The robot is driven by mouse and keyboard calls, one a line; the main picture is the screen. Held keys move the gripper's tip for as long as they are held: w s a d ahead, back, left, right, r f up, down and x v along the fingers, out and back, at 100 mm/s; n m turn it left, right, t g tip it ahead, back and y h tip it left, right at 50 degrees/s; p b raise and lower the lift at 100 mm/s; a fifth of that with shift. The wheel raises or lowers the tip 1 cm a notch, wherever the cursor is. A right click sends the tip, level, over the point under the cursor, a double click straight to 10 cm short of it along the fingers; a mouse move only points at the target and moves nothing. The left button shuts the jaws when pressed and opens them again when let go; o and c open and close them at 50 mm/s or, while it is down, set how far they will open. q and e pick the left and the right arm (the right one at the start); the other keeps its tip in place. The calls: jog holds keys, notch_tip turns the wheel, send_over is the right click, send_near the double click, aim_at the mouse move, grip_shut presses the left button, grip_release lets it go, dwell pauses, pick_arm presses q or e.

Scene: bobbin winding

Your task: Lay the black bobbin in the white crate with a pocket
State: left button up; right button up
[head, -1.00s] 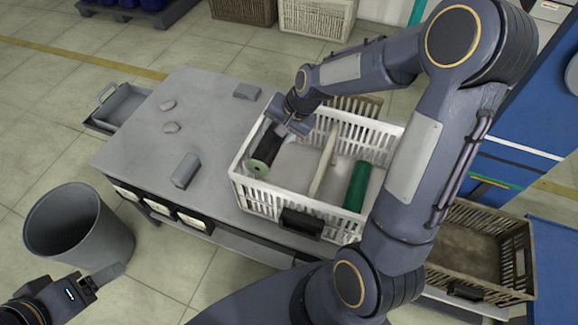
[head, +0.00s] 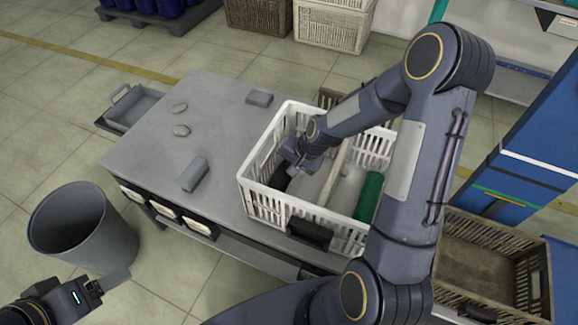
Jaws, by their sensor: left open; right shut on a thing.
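The white crate (head: 268,203) stands on the grey table, with a pale divider (head: 337,172) splitting its inside. The black bobbin (head: 273,176) is low inside the crate's left compartment. It is partly hidden by the near-left wall and my gripper, so I cannot tell whether it touches the crate floor. My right gripper (head: 289,165) reaches down into that compartment and is shut on the black bobbin. My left gripper (head: 112,285) is open and empty, low at the left, beside the bin and away from the crate.
A green roll (head: 369,196) is in the crate's right compartment. A grey bin (head: 80,235) stands at left, a brown crate (head: 480,250) at right.

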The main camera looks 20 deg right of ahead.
jog(key=shift+f+b, duration=0.6)
jog(key=o, duration=1.1)
jog(key=shift+r, duration=0.1)
